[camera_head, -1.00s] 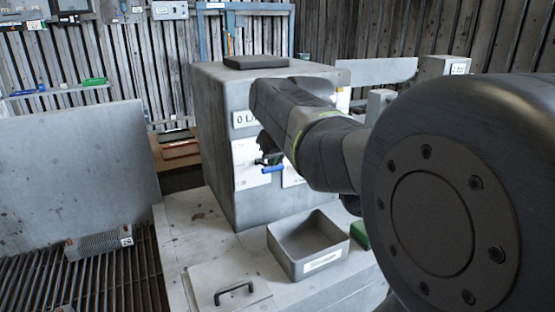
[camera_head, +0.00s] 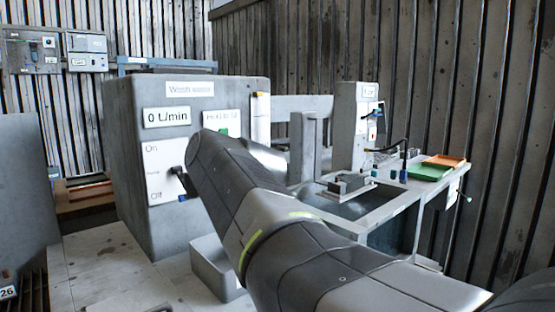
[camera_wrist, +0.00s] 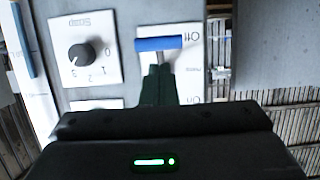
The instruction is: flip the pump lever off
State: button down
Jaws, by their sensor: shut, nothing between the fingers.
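The pump lever has a blue crossbar handle (camera_wrist: 160,43) on a short stem, on a white plate (camera_wrist: 190,65) marked On and Off. In the upside-down wrist view the handle sits at the Off end. The lever plate also shows in the head view (camera_head: 160,177), with On at the top and Off at the bottom; the handle there is mostly hidden by my arm. My gripper (camera_wrist: 159,72) is shut and empty, its dark fingertips on the On side of the handle, close to the stem. I cannot tell whether they touch it.
The grey machine housing (camera_head: 125,150) carries a display (camera_head: 167,117) reading 0 L/min. A Soap dial (camera_wrist: 82,55) is beside the lever plate. A grey open bin (camera_head: 215,268) stands below. A bench with a green tray (camera_head: 428,172) is at right.

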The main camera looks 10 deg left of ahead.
notch_tip(320, 180, down, 2)
jog(key=b, duration=0.3)
jog(key=shift+a+y, duration=0.1)
jog(key=shift+y, duration=0.3)
jog(key=shift+w+f+b, duration=0.1)
jog(key=shift+b, duration=0.35)
